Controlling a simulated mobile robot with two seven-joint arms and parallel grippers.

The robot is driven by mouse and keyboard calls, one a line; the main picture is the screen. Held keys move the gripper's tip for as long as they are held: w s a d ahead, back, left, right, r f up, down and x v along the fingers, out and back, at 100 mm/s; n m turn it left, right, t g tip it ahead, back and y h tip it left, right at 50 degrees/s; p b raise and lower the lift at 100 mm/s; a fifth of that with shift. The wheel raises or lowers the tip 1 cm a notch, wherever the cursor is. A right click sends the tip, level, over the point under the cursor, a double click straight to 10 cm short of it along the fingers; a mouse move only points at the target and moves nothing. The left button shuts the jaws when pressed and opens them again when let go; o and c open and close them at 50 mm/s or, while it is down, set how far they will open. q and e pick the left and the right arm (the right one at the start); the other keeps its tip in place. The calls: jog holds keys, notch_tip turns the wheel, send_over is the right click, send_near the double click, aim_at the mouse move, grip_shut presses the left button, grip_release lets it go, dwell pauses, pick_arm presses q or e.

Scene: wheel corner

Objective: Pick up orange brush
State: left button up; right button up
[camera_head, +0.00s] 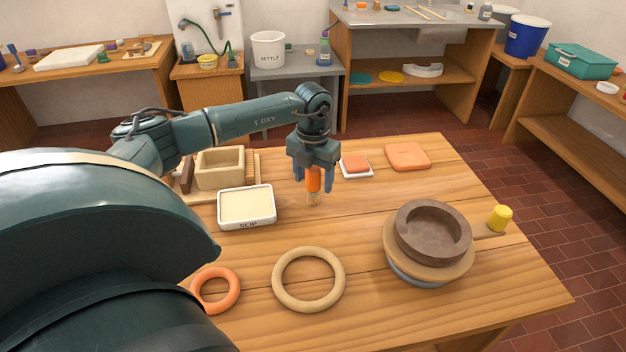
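The orange brush (314,179) is upright above the wooden table (370,230), handle up and pale tip down. My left gripper (313,184) points straight down over it, with one blue finger on each side of the handle. The fingers look spread, with a narrow gap between each finger and the handle. The top of the handle is hidden by the gripper's body. I cannot tell whether the pale lower end touches the table. My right gripper is not in view.
A white slip tray (246,207) stands left of the brush; a small dish with an orange block (356,165) is close on its right. Two rings (308,280) lie in front. A wheel with a brown bowl (433,232) stands at right. The table between them is clear.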

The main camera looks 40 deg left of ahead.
pick_arm(q)
jog(key=c, duration=1)
